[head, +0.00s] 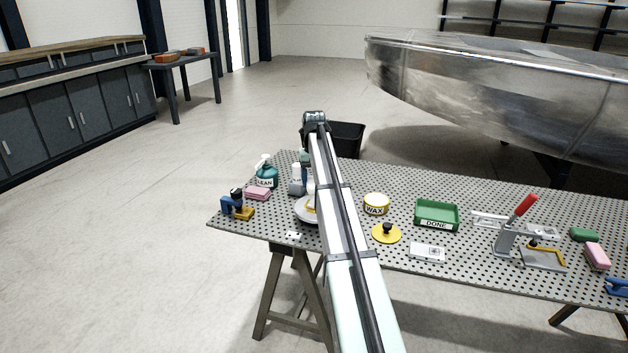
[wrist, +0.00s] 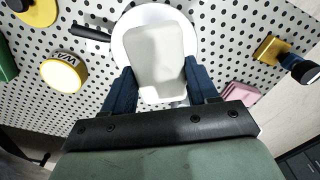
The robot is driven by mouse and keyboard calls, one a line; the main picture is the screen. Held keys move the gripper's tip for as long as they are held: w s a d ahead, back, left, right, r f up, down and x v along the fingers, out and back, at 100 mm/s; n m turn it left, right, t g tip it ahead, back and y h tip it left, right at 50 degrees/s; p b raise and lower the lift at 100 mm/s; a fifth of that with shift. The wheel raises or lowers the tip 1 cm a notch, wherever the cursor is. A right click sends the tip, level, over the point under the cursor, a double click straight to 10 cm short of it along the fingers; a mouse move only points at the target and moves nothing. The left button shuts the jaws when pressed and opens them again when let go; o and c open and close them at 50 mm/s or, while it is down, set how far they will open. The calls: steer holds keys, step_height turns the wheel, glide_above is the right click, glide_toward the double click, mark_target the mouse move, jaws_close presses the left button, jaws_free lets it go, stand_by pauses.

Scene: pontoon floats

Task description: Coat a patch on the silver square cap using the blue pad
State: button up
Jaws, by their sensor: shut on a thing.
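My gripper (wrist: 160,78) shows in the wrist view with its two dark blue fingers shut on a pale, cream-white block (wrist: 158,50). The block lies in front of a round white dish (wrist: 188,28); whether they touch I cannot tell. In the head view my arm hides the gripper and most of the dish (head: 304,213). No plainly blue pad shows; a blue piece (head: 228,203) beside a yellow block stands at the table's left end. I cannot make out the silver square cap for certain; a flat pale grey plate (head: 428,252) lies near the front edge.
A spray bottle (head: 266,175) and a pink block (head: 257,194) stand left of my arm. A wax tin (head: 376,205), a yellow knobbed disc (head: 386,234), a green "DONE" tray (head: 437,216) and a red-handled clamp (head: 517,220) stand to the right on the perforated table.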

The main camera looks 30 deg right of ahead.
steer(key=shift+f, duration=2.9)
steer(key=shift+w+d+f, duration=0.15)
steer(key=shift+f, duration=0.8)
steer(key=shift+w+d, duration=0.6)
steer(key=shift+w, duration=0.05)
steer(key=shift+w+d, duration=1.6)
steer(key=shift+d, duration=0.05)
steer(key=shift+s+a+r, duration=0.1)
steer(key=shift+s+a, duration=2.4)
steer(key=shift+s, duration=0.05)
step_height(320, 180, up, 2)
steer(key=shift+w+d+r, duration=0.1)
steer(key=shift+w+r, duration=0.05)
steer(key=shift+r, duration=2.85)
